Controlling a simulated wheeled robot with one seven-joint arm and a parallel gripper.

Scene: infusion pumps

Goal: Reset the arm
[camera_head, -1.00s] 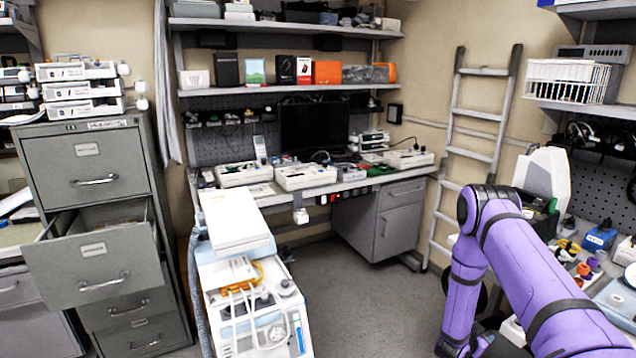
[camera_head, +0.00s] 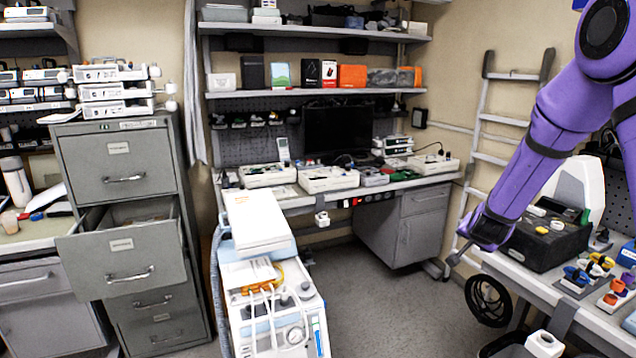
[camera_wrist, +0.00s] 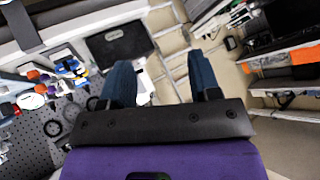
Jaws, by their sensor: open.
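My purple arm (camera_head: 560,125) shows at the right in the head view, bent high with its lower part reaching down and left in front of the ladder. My gripper shows in the wrist view (camera_wrist: 163,85), with two dark blue fingers spread apart and nothing between them. In the head view the fingertips cannot be made out clearly.
A right-hand bench (camera_head: 590,318) holds a black case (camera_head: 545,240) and small coloured parts. A ladder (camera_head: 500,120) leans on the wall. A wheeled machine (camera_head: 265,300) stands mid-floor. A filing cabinet (camera_head: 125,170) has a drawer pulled out. The grey floor (camera_head: 385,300) between is clear.

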